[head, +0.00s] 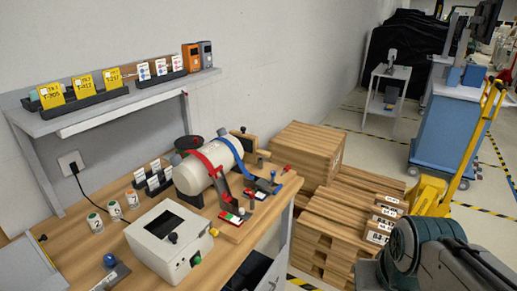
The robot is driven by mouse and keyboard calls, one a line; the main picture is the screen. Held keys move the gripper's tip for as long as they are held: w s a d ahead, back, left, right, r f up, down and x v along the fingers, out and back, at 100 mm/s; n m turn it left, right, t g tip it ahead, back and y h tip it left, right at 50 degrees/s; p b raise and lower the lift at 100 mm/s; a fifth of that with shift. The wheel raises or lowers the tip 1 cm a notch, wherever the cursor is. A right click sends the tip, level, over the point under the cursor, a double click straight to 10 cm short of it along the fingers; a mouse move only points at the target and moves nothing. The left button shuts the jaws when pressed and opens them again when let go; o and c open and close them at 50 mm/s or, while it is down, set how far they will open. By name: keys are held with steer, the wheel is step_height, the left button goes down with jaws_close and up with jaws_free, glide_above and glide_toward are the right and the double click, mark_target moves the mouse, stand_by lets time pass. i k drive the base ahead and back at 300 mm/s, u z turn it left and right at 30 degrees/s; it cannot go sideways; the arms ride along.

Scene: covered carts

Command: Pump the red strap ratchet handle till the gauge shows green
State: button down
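A white cylinder (193,177) lies on a wooden base on the workbench. A red strap (207,162) and a blue strap (236,149) wrap over it. The red strap runs down the front to a ratchet (227,196) near the bench's right edge. Small red, white and green pieces (232,215) sit in front of it; I cannot tell which is the gauge or what it reads. The blue strap has a similar fitting (264,186) to its right. My arm's grey and teal links show at the lower right, apart from the bench; my gripper is not visible.
A white box (168,240) with a dark window stands in front of the cylinder. White cups (114,209) and a card rack (153,180) are to its left. Stacked wooden crates (345,215) stand right of the bench. A yellow pallet jack (430,190) and blue cart (445,130) are beyond.

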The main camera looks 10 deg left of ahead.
mark_target(221, 184)
steer(key=u, duration=0.05)
steer(key=i, duration=1.1)
steer(key=u, duration=0.55)
